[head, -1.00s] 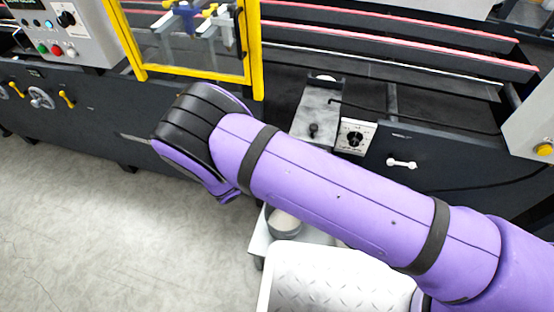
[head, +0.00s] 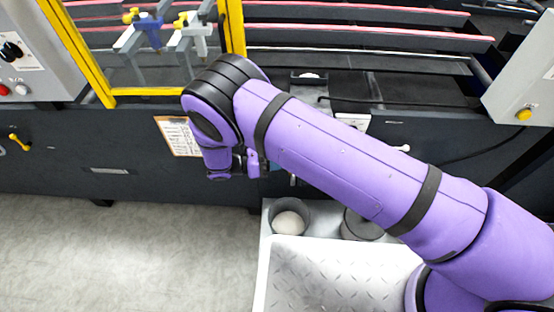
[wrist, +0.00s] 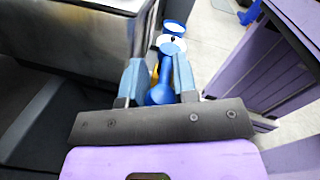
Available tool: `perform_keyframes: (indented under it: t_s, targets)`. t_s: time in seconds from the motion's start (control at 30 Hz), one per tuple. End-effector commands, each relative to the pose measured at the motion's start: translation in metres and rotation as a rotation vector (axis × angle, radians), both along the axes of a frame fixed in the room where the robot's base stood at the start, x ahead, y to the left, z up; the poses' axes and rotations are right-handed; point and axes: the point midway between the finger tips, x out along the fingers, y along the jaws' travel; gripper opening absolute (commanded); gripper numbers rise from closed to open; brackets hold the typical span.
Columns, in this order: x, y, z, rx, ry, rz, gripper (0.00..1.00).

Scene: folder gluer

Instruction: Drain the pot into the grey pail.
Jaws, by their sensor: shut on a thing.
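My gripper (wrist: 157,75) is shut on a blue handle (wrist: 160,94), whose rounded end shows between the fingers in the wrist view. A round grey container with something pale inside (head: 305,212) stands on my deck below the gripper. A second grey container (head: 362,226) is partly behind my arm. I cannot tell which is the pail.
The dark machine front (head: 60,165) runs across behind the gripper. A yellow-framed guard (head: 150,92) is above left, and a paper sheet (head: 175,135) hangs on the panel. The floor at left is clear.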

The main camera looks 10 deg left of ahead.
Motion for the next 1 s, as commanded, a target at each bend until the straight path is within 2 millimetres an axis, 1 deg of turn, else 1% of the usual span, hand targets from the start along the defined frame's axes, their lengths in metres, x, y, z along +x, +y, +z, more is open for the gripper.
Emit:
perform_keyframes:
  t_s: [0.53, 0.57, 0.6, 0.67, 1.0]
  targets:
    - [0.0017, -0.0001, 0.0003, 0.002, -0.002, -0.024, 0.0]
    - [0.0017, -0.0001, 0.0003, 0.002, -0.002, -0.024, 0.29]
    - [0.0017, -0.0002, 0.0003, 0.002, -0.002, -0.024, 0.39]
    - [0.0016, -0.0002, 0.0003, 0.002, -0.002, -0.024, 0.52]
    - [0.0008, 0.0019, -0.0001, 0.0, -0.001, -0.024, 0.53]
